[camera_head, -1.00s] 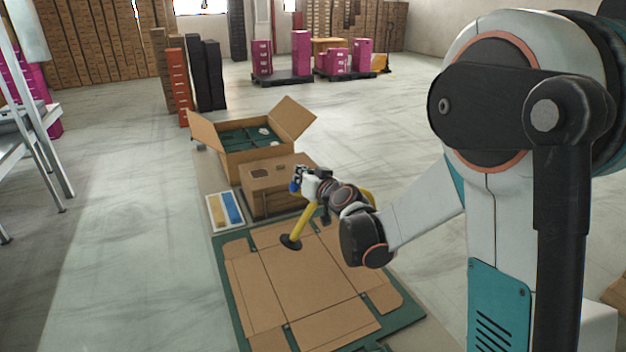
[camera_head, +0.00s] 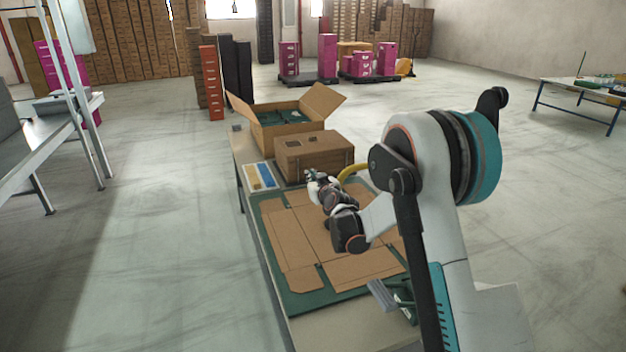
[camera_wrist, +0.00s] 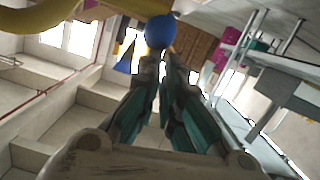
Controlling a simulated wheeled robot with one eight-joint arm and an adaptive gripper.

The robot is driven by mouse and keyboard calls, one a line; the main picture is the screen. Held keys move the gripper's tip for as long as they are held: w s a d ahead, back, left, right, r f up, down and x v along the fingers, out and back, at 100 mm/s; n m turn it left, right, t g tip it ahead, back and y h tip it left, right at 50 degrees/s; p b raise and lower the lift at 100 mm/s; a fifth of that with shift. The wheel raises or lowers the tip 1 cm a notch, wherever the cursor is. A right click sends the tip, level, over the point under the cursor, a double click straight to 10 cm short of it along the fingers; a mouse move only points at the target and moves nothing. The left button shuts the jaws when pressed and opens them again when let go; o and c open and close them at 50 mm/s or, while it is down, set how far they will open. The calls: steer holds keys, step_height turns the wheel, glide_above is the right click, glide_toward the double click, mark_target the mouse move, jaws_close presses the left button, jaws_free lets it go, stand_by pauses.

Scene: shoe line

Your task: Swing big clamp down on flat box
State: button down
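The flat box (camera_head: 300,233), an unfolded brown cardboard sheet, lies on a green board (camera_head: 328,300) on the table. The big clamp's yellow bar (camera_head: 352,171) shows in the head view just behind my wrist, at the far side of the flat box. Its pad is hidden there. My gripper (camera_head: 310,175) is above the far edge of the flat box. In the wrist view, my gripper's fingers (camera_wrist: 160,62) are close together, with the clamp's blue ball knob (camera_wrist: 160,32) at their tips. I cannot tell whether they hold it. A yellow bar (camera_wrist: 75,8) crosses the wrist view's top left.
A closed brown box (camera_head: 313,160) and an open carton (camera_head: 285,125) stand beyond the flat box. A blue and yellow tray (camera_head: 260,177) lies left of the closed box. A grey table (camera_head: 50,130) stands left, with clear floor between.

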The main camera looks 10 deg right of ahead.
steer(key=shift+s+f, duration=0.2)
steer(key=shift+f, duration=0.45)
step_height(320, 180, up, 6)
steer(key=p, duration=0.3)
steer(key=a+p+v, duration=0.1)
steer(key=p+v, duration=0.1)
steer(key=v, duration=0.7)
steer(key=shift+s+f, duration=0.25)
steer(key=shift+s, duration=0.2)
steer(key=shift+d, duration=0.15)
steer(key=s+r+g, duration=0.2)
steer(key=s+r, duration=0.3)
steer(key=s, duration=0.5)
steer(key=s+r+g, duration=0.2)
steer(key=s+r, duration=0.3)
steer(key=s, duration=0.4)
steer(key=s+d+f+m+g+h, duration=0.1)
steer(key=s+d+f+g, duration=0.1)
steer(key=s, duration=1)
steer(key=s+d+f+m+g+h, duration=0.1)
steer(key=s+d+f+m+g, duration=0.1)
steer(key=s, duration=1.1)
steer(key=shift+s+d+f+g, duration=0.2)
steer(key=shift+d+g, duration=0.1)
steer(key=shift+d, duration=0.15)
